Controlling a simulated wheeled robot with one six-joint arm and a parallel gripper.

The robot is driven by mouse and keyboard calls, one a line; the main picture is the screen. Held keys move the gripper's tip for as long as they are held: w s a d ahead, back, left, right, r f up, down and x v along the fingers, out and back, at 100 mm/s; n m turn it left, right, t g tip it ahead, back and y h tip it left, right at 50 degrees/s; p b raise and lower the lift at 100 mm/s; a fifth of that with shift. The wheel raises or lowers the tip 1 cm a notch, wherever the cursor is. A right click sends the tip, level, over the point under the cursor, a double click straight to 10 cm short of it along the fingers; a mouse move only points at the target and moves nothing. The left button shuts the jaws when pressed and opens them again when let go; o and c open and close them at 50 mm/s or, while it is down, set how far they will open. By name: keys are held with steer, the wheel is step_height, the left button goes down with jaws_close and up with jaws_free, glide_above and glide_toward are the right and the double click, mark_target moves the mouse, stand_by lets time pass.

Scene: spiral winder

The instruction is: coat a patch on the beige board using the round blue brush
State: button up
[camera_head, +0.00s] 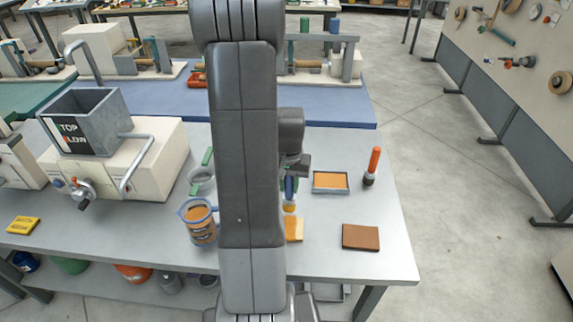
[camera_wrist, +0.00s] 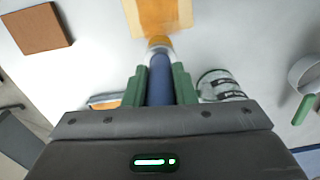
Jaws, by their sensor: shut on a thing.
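My gripper (camera_wrist: 160,88) is shut on the round blue brush (camera_wrist: 160,78), with green fingers on both sides of its handle. The brush points at the beige board (camera_wrist: 185,12), and its tip is at the board's near edge; I cannot tell whether it touches. A darker orange patch (camera_wrist: 156,14) covers the middle of the board, with paler strips at its sides. In the head view, the blue brush (camera_head: 289,187) hangs upright under my gripper, and the board (camera_head: 296,230) is partly hidden behind my arm.
A grey tray of orange material (camera_head: 331,181) and an orange-handled brush (camera_head: 372,166) stand to the right. A brown board (camera_head: 360,237) lies at the front right. A jug of orange liquid (camera_head: 199,222) and a strainer (camera_head: 201,178) stand left of my arm.

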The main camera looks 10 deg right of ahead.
steer(key=shift+r+p, duration=1.75)
steer(key=shift+r, duration=1)
steer(key=shift+f+b, duration=0.15)
steer(key=shift+b, duration=0.2)
